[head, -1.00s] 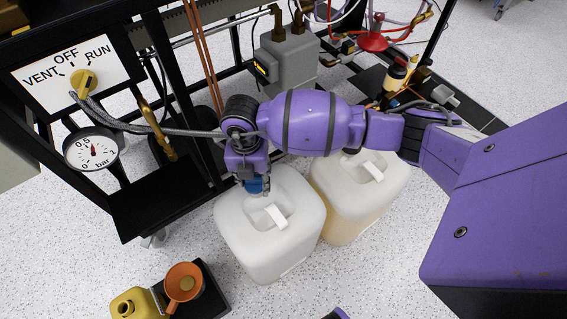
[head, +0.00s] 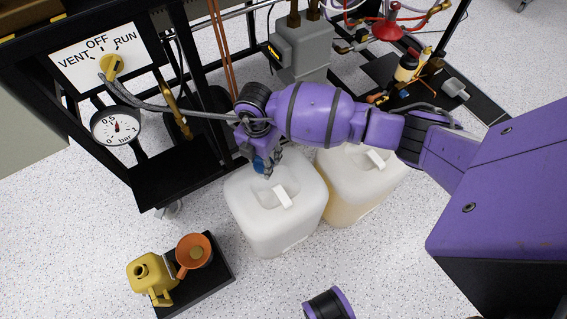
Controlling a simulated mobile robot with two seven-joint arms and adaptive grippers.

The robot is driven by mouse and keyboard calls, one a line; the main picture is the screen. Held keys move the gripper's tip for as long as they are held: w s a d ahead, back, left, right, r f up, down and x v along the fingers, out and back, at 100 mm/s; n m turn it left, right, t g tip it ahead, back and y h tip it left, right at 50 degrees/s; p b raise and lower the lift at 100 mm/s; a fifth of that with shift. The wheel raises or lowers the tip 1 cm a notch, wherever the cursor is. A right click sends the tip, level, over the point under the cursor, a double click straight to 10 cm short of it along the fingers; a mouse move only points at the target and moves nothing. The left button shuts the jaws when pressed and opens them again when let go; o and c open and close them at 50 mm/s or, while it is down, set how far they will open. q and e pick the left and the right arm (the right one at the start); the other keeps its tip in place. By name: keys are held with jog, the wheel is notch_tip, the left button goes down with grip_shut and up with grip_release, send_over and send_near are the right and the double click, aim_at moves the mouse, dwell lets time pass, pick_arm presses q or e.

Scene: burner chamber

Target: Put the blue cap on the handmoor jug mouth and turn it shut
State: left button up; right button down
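Two large white translucent jugs stand side by side on the floor; no name is readable on either. The left jug (head: 281,230) has a recessed top with a white handle bar. My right gripper (head: 266,165) points down at the back of this jug's top. Its fingers are closed around the blue cap (head: 263,167), which is mostly hidden by them. The cap is at the jug's mouth area, but the mouth is hidden and I cannot tell whether the cap is seated. My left gripper is out of view.
The right jug (head: 352,205) stands close beside the left one, partly under my arm. A black rack with a gauge (head: 116,127) and selector knob (head: 112,66) rises behind. A yellow can (head: 149,277) and orange funnel (head: 194,252) stand front left.

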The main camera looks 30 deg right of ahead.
aim_at(261, 159)
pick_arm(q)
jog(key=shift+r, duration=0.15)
pick_arm(e)
jog(key=shift+w+a+r, duration=0.1)
pick_arm(q)
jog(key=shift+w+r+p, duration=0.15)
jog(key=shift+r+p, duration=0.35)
jog(key=shift+p, duration=0.05)
pick_arm(e)
jog(key=shift+m, duration=0.6)
jog(key=c, duration=0.9)
grip_release()
jog(key=shift+o, duration=0.3)
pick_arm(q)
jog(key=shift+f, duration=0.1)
pick_arm(e)
jog(key=shift+o, duration=1.3)
jog(key=shift+r, duration=0.1)
jog(key=shift+r+p, duration=2.75)
jog(key=shift+r, duration=0.2)
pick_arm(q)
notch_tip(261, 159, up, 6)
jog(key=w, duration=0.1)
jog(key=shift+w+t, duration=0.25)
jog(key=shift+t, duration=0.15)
